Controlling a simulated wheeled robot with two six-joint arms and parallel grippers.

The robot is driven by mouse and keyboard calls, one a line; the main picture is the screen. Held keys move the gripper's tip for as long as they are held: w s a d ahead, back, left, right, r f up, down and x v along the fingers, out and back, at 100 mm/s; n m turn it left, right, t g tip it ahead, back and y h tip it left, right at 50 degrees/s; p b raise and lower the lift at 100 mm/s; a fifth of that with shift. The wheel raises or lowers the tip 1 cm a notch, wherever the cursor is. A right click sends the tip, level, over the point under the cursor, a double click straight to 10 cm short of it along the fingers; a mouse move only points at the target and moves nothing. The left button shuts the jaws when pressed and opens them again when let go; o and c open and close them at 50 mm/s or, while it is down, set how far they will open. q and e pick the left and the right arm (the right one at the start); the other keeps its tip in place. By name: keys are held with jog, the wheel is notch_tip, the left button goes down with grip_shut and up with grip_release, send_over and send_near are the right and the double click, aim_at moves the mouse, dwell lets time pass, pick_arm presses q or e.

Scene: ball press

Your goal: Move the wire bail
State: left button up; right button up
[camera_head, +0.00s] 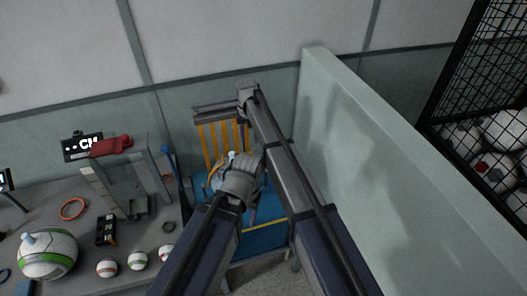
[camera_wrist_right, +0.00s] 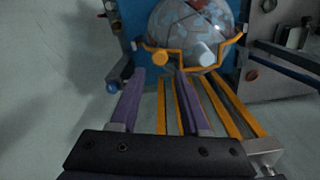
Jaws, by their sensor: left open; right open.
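The orange wire bail (camera_wrist_right: 182,51) runs across the front of a mottled grey ball (camera_wrist_right: 195,22) in the right wrist view. An orange round end and a pale round end show beside the wire. My right gripper (camera_wrist_right: 157,76) is open, its two purple fingers apart and pointing toward the ball and bail, with nothing seen between them. In the head view my right gripper (camera_head: 247,88) is above the orange slats. My left gripper (camera_head: 236,168) is lower, over the blue press, and hides most of the ball and bail. Whether it touches them is unclear.
Orange slats (camera_head: 222,138) stand behind the blue press base (camera_head: 265,238). A pale green partition (camera_head: 390,150) rises on the right. A grey table (camera_head: 75,190) on the left holds a large green-white ball (camera_head: 48,255), several small balls and a grey stand.

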jog(key=shift+d+f, duration=0.1)
jog(key=shift+f, duration=0.15)
notch_tip(320, 180, down, 7)
jog(key=b, duration=0.8)
jog(key=shift+f, duration=0.2)
jog(key=shift+c, duration=0.2)
grip_shut()
dwell(0.8)
